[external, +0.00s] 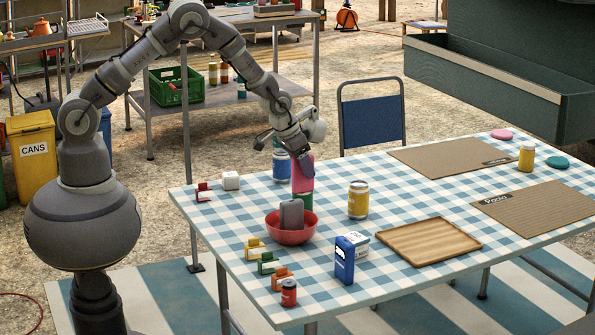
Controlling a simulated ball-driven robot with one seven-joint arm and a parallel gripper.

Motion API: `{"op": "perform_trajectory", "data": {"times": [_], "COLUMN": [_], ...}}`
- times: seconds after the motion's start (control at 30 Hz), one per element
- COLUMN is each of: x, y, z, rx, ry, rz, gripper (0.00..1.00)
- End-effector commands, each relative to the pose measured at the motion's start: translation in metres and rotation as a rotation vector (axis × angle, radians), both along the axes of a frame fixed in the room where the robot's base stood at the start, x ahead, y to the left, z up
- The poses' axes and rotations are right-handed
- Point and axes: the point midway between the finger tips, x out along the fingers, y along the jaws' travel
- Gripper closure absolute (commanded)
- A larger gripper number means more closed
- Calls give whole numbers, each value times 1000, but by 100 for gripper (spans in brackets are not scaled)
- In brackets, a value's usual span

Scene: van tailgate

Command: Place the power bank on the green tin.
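My gripper (304,166) is over the left half of the checked table, pointing down at the top of an upright pink block (300,180). A dark finger overlaps the block's upper right; I cannot tell whether the fingers grip it. Directly below the pink block shows a green thing (306,200), perhaps the green tin, its lower part hidden behind the red bowl (291,236). I cannot tell whether pink and green touch. A grey rounded block (291,215) stands upright in the bowl. Which block is the power bank is not clear.
A blue can (282,164) stands behind the gripper, a yellow can (358,200) to its right. Clear cloth lies between yellow can and the cardboard mats (540,208).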

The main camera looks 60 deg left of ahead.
Motion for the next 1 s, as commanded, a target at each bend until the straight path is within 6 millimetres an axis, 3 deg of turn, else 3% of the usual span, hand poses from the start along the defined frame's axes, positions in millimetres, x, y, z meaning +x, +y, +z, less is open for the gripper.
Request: {"op": "perform_trajectory", "data": {"times": [0.37,0.8,1.0], "x": [-1,-36,-45], "y": [0,0,0], "z": [7,94,113], "rx": [0,-1,0], "ry": [-1,-1,-1], "rz": [0,0,0], "gripper": [45,45,45]}}
